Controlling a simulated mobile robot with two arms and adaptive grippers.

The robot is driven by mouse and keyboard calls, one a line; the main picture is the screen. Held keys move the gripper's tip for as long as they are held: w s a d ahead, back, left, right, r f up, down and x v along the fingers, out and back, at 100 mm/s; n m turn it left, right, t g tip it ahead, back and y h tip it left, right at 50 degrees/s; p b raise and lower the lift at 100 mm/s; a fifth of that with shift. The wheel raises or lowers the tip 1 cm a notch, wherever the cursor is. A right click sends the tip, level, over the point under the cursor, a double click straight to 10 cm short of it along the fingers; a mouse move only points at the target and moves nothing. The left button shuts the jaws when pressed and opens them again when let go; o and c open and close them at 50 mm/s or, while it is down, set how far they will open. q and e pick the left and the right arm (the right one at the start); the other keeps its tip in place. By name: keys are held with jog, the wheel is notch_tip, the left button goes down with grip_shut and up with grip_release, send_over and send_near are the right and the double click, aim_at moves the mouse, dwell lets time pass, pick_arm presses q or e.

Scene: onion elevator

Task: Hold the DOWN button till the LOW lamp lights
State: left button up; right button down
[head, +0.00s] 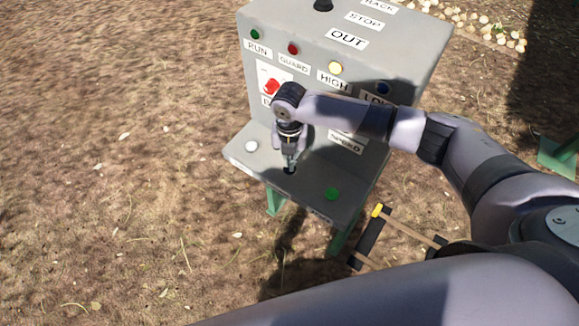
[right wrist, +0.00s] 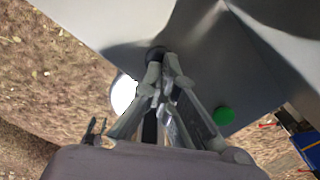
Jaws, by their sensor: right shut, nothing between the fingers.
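The grey control box (head: 310,110) has a sloping shelf (head: 318,182) with a white button (head: 251,146), a black button (head: 289,170) and a green button (head: 332,194). The button captions are hidden or unreadable, so I cannot tell which is DOWN. My right gripper (head: 290,162) is shut and empty, pointing down at the black button. In the right wrist view its fingertips (right wrist: 167,62) are at the black button (right wrist: 155,53); contact is unclear. The LOW lamp (head: 383,88) is dark blue and looks unlit. The HIGH lamp (head: 335,68) is bright pale yellow.
A red knob (head: 271,87) sits on the upright face, left of my right wrist. The green RUN lamp (head: 255,35) and red GUARD lamp (head: 293,48) are above it. Green legs (head: 276,201) support the box. Bare ground lies to the left.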

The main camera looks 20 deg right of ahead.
jog(key=shift+f+b, duration=0.6)
jog(key=shift+f, duration=0.5)
jog(key=shift+r, duration=0.1)
dwell(4.1)
notch_tip(320, 180, up, 7)
jog(key=p, duration=0.7)
dwell(0.6)
